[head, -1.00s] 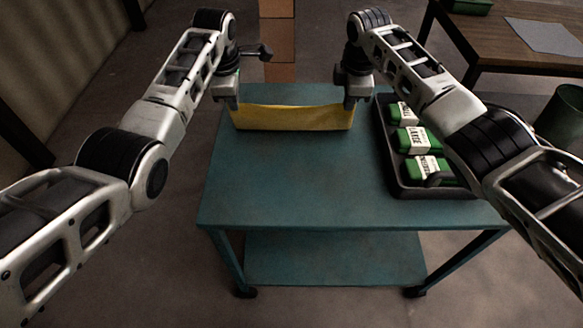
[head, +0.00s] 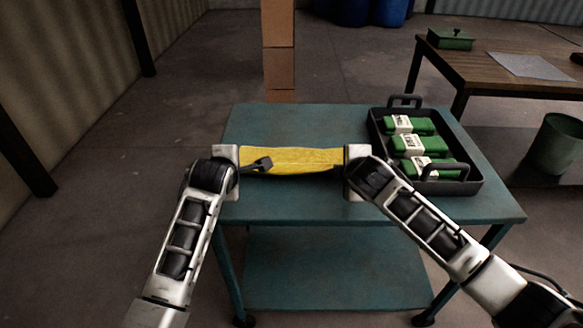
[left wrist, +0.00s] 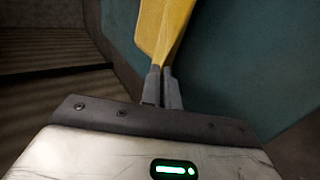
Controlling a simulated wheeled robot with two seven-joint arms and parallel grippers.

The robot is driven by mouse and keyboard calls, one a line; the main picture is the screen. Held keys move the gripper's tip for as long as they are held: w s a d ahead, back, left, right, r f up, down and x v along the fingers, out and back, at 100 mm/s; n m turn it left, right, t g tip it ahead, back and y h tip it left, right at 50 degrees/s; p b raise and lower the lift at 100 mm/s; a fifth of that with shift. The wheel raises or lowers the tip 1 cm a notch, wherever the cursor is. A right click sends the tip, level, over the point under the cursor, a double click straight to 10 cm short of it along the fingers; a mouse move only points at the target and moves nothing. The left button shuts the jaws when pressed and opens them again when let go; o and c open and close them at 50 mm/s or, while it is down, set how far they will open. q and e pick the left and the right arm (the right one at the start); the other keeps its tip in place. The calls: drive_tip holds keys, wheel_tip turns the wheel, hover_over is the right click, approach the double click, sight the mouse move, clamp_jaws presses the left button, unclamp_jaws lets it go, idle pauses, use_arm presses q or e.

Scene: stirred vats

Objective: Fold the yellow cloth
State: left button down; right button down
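The yellow cloth (head: 290,160) is stretched between my two grippers over the teal cart top (head: 300,125), as a narrow band slightly bowed between its ends. It also shows in the left wrist view (left wrist: 163,28). My left gripper (left wrist: 161,72) is shut on the cloth's left end, its fingers together at a corner.
A black tray (head: 478,186) with green-and-white packs (head: 415,145) stands on the cart's right side. A wooden table (head: 480,72) with a green box (head: 450,40) and a paper sheet is at the back right. A green bin (head: 557,145) stands right of the cart.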

use_arm(q)
drive_tip(key=shift+s+f, duration=0.15)
use_arm(e)
drive_tip(key=shift+s+f, duration=0.15)
drive_tip(key=shift+s, duration=0.05)
use_arm(q)
drive_tip(key=c, duration=1.3)
unclamp_jaws()
use_arm(e)
drive_tip(key=c, duration=1.3)
unclamp_jaws()
drive_tip(key=shift+w, duration=0.1)
